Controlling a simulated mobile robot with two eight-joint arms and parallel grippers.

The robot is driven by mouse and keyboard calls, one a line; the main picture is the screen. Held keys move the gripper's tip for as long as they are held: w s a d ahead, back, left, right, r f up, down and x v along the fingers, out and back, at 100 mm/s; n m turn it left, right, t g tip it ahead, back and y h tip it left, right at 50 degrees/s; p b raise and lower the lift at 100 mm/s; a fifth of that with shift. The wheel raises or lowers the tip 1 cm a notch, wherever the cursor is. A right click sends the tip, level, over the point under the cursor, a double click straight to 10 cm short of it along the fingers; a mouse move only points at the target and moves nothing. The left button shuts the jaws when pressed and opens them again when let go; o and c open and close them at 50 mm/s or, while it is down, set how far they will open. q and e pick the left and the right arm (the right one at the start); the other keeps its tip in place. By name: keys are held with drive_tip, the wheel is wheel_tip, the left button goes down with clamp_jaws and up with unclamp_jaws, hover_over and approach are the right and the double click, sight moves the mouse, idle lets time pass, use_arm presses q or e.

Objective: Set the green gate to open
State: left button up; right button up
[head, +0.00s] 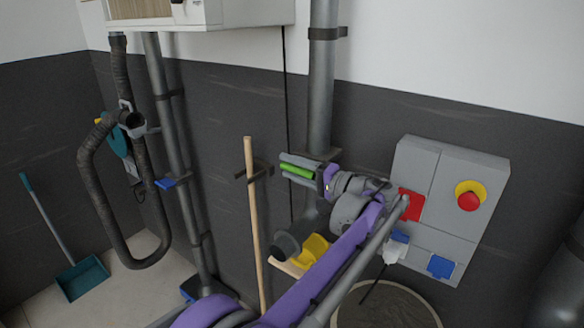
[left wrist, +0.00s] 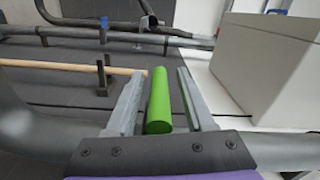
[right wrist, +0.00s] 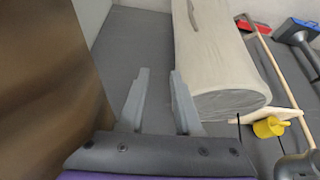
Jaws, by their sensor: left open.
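The green gate's handle (head: 298,171) is a short green bar beside the thick grey vertical pipe (head: 321,90) on the dark wall. My left gripper (head: 287,167) is at it, with one finger above and one below. In the left wrist view the green handle (left wrist: 159,100) lies between the two fingers of the left gripper (left wrist: 160,74), with a visible gap on each side. The gripper is open. The gate's plate is hidden, so its position cannot be told. In the right wrist view my right gripper (right wrist: 160,72) is open and empty.
A grey control box (head: 440,200) with a red button is close right of my left arm. A wooden pole (head: 252,210) stands left of the gripper. A yellow part (head: 313,250) is below it. Blue parts (head: 166,183) sit on the left pipe. A large pale cylinder (right wrist: 215,60) is near my right gripper.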

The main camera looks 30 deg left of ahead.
use_arm(q)
clamp_jaws()
idle(1.4)
